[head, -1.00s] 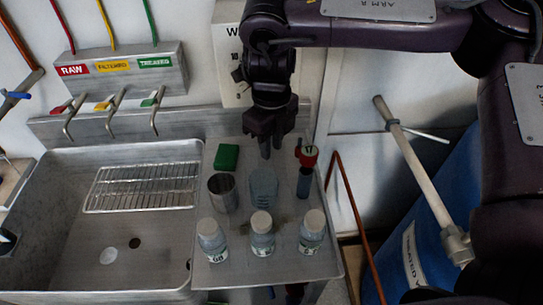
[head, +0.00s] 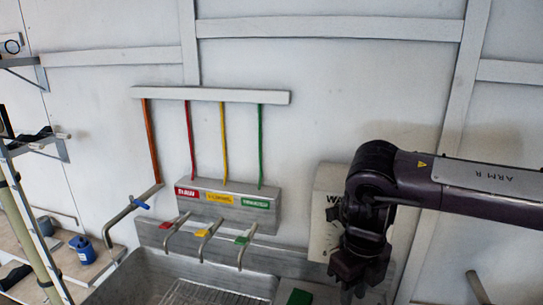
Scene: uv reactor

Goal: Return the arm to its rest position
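My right arm comes in from the right with its link marked "ARM R". Its gripper (head: 352,285) points down at the lower right, in front of a white wall box (head: 326,215) whose lettering it partly covers. The fingers are dark and small here, and I cannot tell whether they are open or shut. My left gripper does not show.
A sink (head: 130,283) with a wire rack (head: 205,294) lies at the bottom. Above it are taps under a panel (head: 225,200) with red, yellow and green labels. A green block (head: 299,297) shows at the bottom edge. A shelf with a blue container (head: 82,249) stands left.

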